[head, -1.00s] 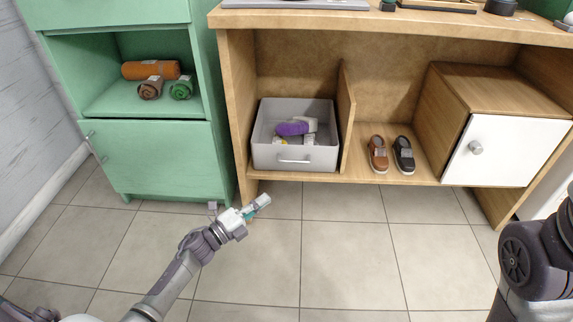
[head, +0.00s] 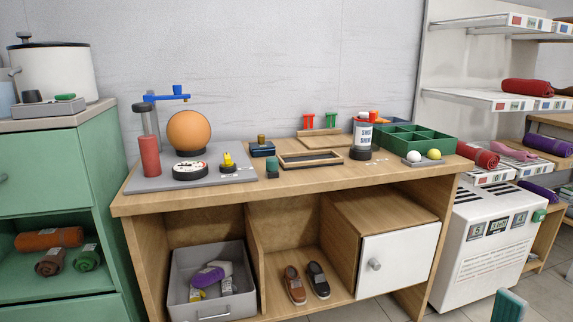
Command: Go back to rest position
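My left gripper is out of view. At the bottom right edge of the head view a teal tip shows, which looks like part of my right gripper (head: 508,306). The rest of that gripper is cut off, so I cannot tell whether it is open or shut. The wooden workbench (head: 300,188) fills the middle of the view. The tip is low, in front of the bench's right side.
The bench top holds a grey board (head: 140,183), an orange ball (head: 190,132) and a green divided tray (head: 430,142). A grey drawer bin (head: 180,290) and shoes (head: 294,284) sit below. A green cabinet (head: 60,170) stands left, a white machine (head: 480,250) right.

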